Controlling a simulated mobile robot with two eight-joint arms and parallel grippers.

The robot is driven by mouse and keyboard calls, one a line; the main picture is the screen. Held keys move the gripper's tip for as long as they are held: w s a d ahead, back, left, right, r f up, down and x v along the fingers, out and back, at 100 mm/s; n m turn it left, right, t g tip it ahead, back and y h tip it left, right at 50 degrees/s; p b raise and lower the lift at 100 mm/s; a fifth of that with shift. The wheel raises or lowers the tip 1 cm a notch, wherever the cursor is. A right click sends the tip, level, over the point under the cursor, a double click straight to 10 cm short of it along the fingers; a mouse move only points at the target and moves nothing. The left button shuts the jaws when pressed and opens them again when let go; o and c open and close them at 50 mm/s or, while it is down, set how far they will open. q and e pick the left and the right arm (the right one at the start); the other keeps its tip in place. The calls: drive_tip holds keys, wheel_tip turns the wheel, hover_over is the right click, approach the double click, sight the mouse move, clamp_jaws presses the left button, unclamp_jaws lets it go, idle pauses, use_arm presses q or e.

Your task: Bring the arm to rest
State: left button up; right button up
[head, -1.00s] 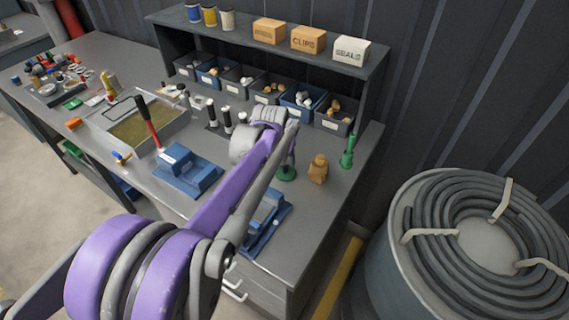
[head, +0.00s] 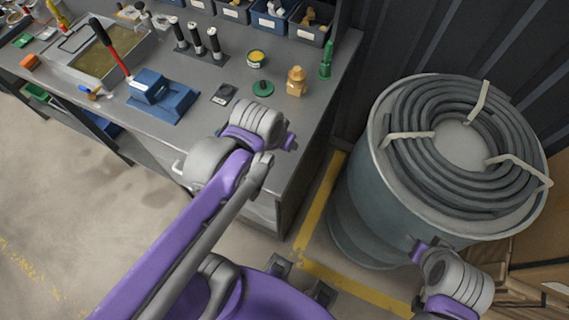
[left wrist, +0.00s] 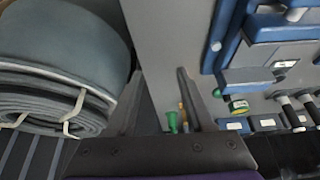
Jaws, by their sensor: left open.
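My left arm comes in from the lower left in the head view, and its wrist (head: 258,125) is over the front right edge of the grey bench (head: 325,80). Its fingers are hidden in the head view. In the left wrist view my left gripper (left wrist: 160,78) is open, its two dark fingers apart with nothing between them. The bench top shows behind it, with a green fitting (left wrist: 172,122) beyond the fingers. Part of my right arm (head: 455,280) shows at the lower right of the head view; its gripper is out of view.
A drum with coiled hose (head: 365,185) stands right of the bench. A blue fixture (head: 162,97), a yellow-topped can (head: 257,58), a green flanged piece (head: 263,88), a brass fitting (head: 296,82) and a green nozzle (head: 326,62) stand on the bench. Open floor (head: 90,215) lies in front.

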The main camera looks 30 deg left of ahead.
use_arm(q)
drive_tip(key=shift+m+h, duration=0.3)
drive_tip(key=shift+m, duration=0.2)
drive_tip(key=s+d+f, duration=0.1)
drive_tip(key=s+f, duration=0.1)
drive_tip(key=s+d+f, duration=0.1)
drive_tip(key=s+d, duration=0.1)
drive_tip(key=shift+s+d+f, duration=0.15)
drive_tip(key=shift+s+f, duration=0.15)
drive_tip(key=shift+f, duration=0.05)
idle(0.4)
